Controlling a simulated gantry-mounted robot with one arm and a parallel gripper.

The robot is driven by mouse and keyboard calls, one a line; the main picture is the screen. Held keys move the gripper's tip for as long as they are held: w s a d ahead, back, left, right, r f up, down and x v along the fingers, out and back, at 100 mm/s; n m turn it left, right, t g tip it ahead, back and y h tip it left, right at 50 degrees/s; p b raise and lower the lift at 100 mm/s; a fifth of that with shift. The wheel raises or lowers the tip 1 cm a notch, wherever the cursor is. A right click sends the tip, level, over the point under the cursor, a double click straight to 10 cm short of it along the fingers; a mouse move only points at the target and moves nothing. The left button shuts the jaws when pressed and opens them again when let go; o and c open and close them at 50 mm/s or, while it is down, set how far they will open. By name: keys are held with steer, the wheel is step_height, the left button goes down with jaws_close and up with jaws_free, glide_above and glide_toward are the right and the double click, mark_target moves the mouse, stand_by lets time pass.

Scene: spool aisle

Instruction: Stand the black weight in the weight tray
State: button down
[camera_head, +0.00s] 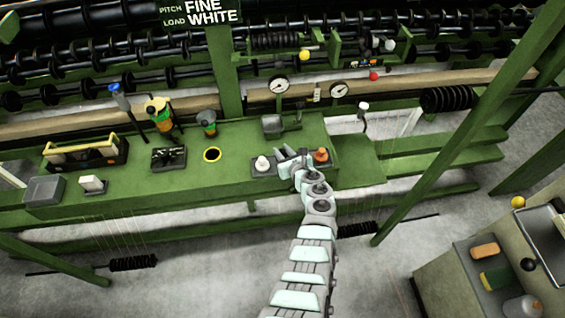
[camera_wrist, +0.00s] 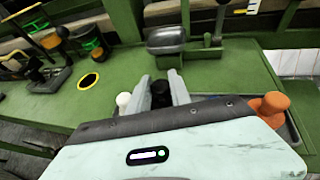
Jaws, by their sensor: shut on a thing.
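The dark weight tray (camera_head: 258,173) lies on the green bench, largely covered by my gripper. A white weight (camera_head: 262,163) stands at its left end and an orange-brown weight (camera_head: 321,155) at its right end. My gripper (camera_head: 288,155) is over the tray between these two. In the wrist view my gripper (camera_wrist: 160,88) is shut on the black weight (camera_wrist: 160,95), which sits between the two fingers. The white weight (camera_wrist: 123,99) is just left of the fingers, and the orange one (camera_wrist: 270,105) is to the right. I cannot tell whether the black weight touches the tray; its base is hidden.
A grey scoop-like box (camera_head: 272,124) stands behind the tray. A yellow-ringed hole (camera_head: 212,155), a black slotted block (camera_head: 168,158) and an orange-green spool (camera_head: 160,115) are left on the bench. Two gauges (camera_head: 279,86) stand behind. Green posts cross at right.

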steer(key=shift+f+b, duration=1.25)
steer(key=shift+f, duration=0.95)
steer(key=shift+w, duration=0.1)
steer(key=shift+f, duration=0.15)
steer(key=c, duration=1.2)
jaws_free()
